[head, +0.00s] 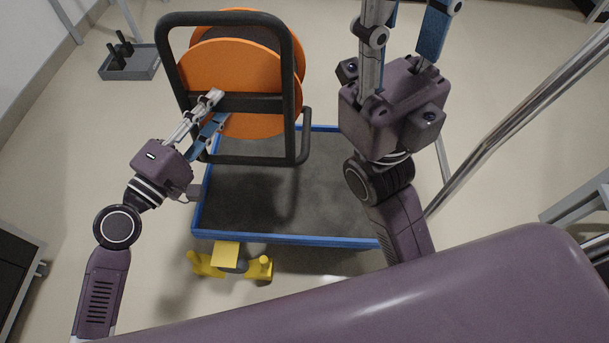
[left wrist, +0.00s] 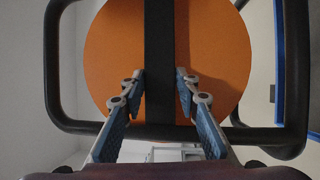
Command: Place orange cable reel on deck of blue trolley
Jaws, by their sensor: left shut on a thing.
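The orange cable reel (head: 240,75) has two orange discs in a black tube frame. My left gripper (head: 218,108) is shut on a black bar of that frame; in the left wrist view the bar (left wrist: 160,60) lies between its fingertips, with an orange disc (left wrist: 215,50) behind. The blue trolley (head: 300,239) has a dark grey deck (head: 325,195) with a blue rim. The reel appears raised over the trolley's far left part, hiding some of it, and a dark shadow falls on the deck. My right gripper (head: 405,15) has its fingers apart, empty, its tips cut off by the top edge.
A yellow bracket (head: 228,258) is at the trolley's near side. A grey tray with black pegs (head: 130,65) stands on the floor at upper left. A metal pole (head: 520,120) slants at the right. A dark cabinet (head: 18,270) is at lower left. The visible deck is bare.

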